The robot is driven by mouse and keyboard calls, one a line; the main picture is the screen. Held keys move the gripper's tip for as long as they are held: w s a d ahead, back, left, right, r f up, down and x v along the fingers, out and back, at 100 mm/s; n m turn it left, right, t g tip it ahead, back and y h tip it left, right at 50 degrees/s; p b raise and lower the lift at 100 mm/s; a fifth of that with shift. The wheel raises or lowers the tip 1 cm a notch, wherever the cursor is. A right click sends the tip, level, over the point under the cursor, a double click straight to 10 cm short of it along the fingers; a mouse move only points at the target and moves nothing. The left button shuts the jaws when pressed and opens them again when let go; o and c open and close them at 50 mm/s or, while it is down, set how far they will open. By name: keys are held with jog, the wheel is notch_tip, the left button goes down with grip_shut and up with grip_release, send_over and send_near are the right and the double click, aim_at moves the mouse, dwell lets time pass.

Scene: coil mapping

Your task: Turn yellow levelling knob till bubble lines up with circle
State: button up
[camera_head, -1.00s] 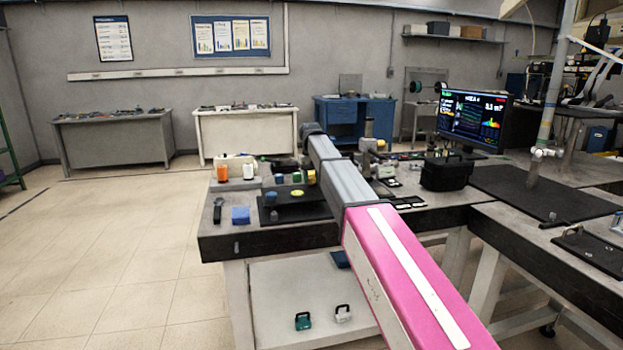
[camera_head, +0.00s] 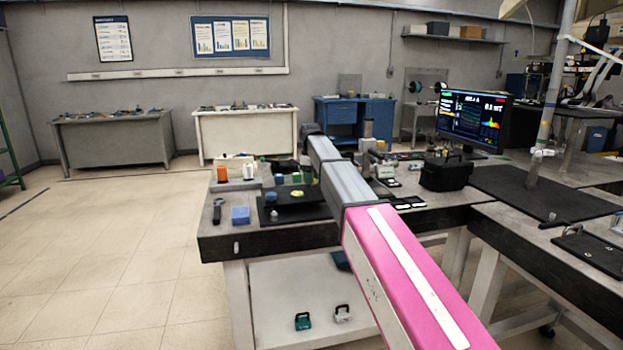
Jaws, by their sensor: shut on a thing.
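A black plate (camera_head: 315,211) lies on the near bench, partly hidden behind my arm. A flat yellow disc (camera_head: 297,193) sits on it, and a blue knob-like piece (camera_head: 271,197) stands at its left. I cannot tell which yellow piece is the levelling knob. The bubble and its circle are too small to make out. My pink and grey arm reaches over the bench and blocks part of the view. My gripper cannot be made out; it seems hidden behind the arm.
A blue block (camera_head: 240,215), an orange bottle (camera_head: 222,173) and a white bottle (camera_head: 248,171) stand on the bench at left. A lit monitor (camera_head: 472,116) and a black bag (camera_head: 446,172) are at right. The floor at left is clear.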

jog(key=shift+a+r+n, duration=0.1)
jog(key=shift+n, duration=0.5)
jog(key=o, duration=0.9)
notch_tip(320, 180, up, 11)
jog(key=shift+a+f, duration=0.1)
jog(key=shift+a, duration=0.05)
